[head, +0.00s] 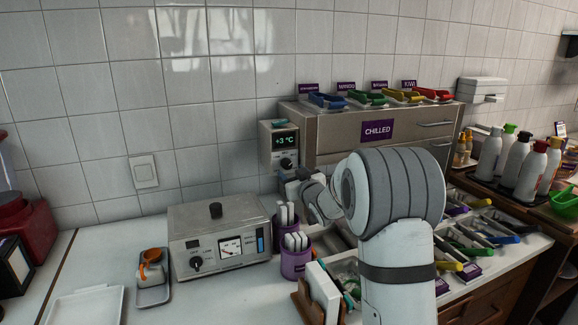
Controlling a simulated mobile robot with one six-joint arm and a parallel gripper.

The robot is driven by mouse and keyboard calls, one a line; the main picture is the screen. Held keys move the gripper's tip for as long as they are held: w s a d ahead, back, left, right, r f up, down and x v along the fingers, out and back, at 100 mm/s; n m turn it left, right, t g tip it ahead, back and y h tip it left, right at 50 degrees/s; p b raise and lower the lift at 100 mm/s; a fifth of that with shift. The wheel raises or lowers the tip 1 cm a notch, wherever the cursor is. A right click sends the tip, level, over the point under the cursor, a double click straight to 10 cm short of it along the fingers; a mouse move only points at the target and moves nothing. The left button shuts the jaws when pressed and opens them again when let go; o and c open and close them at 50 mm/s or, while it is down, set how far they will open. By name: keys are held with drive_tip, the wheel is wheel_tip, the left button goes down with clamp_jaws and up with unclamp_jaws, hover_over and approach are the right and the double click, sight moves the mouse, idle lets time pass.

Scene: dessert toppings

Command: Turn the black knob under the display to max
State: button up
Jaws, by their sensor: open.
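The display (285,142) glows "+3 °C" on a small grey control box mounted beside the steel chilled cabinet. The black knob (287,163) sits directly under the display on the same box. Its pointer setting is too small to read. My gripper (292,180) is just below and slightly right of the knob in the picture, its jaws open and empty. I cannot tell whether a finger touches the box.
A steel device (217,236) with its own black knob (196,264) and a dial stands at the lower left. Purple cups (294,264) holding white-handled tools stand under my gripper. The chilled cabinet (345,130) carries scoops on top. Topping trays fill the counter at right.

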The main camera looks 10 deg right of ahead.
sight(288, 166)
drive_tip(key=x, duration=0.5)
drive_tip(key=shift+d+f+p, duration=0.1)
drive_tip(key=shift+d+p, duration=0.25)
drive_tip(key=shift+d, duration=0.05)
drive_tip(key=c, duration=1)
drive_tip(key=shift+f+m+b, duration=0.15)
drive_tip(key=shift+m+b, duration=0.35)
drive_tip(key=shift+b, duration=0.2)
drive_tip(key=shift+m, duration=0.4)
